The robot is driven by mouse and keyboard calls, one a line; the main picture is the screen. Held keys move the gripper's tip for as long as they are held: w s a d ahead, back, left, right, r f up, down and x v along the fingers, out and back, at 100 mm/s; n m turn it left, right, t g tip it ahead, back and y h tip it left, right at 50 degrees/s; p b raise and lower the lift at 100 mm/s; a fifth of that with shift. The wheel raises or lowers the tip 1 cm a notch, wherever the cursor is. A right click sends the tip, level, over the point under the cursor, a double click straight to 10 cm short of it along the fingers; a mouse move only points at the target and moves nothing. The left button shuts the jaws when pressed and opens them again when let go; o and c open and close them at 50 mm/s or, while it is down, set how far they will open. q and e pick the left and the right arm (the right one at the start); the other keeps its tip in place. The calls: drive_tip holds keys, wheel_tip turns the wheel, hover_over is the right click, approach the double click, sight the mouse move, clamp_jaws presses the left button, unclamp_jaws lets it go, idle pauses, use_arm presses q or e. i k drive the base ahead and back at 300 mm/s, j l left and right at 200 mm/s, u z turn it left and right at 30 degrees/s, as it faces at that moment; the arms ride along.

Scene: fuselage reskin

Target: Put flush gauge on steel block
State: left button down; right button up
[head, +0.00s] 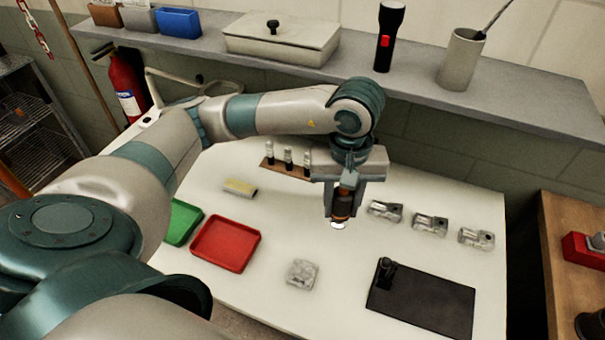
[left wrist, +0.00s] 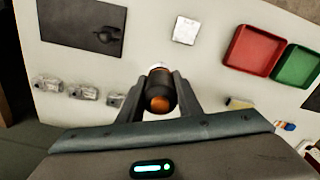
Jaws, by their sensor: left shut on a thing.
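The flush gauge (head: 342,206), a dark cylinder with an orange band and a pale round foot, is held upright in my left gripper (head: 341,200). The gripper is shut on it, above the white table. In the left wrist view the gauge (left wrist: 160,92) shows end-on between the two fingers. The steel block (head: 302,273), a flat grey square, lies on the table nearer to me and left of the gauge, apart from it. It also shows in the left wrist view (left wrist: 186,30). My right gripper is not in view.
A red tray (head: 226,243) and a green tray (head: 183,221) lie at left. A black mat (head: 421,305) with a black object lies front right. Three metal fixtures (head: 430,224) stand at right. A rack of small bottles (head: 287,160) and a yellowish block (head: 240,187) are farther back.

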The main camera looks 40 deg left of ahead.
sight(302, 274)
drive_tip(key=l, duration=0.3)
drive_tip(key=i+l, duration=0.1)
drive_tip(key=l, duration=0.25)
drive_tip(key=u, duration=1.25)
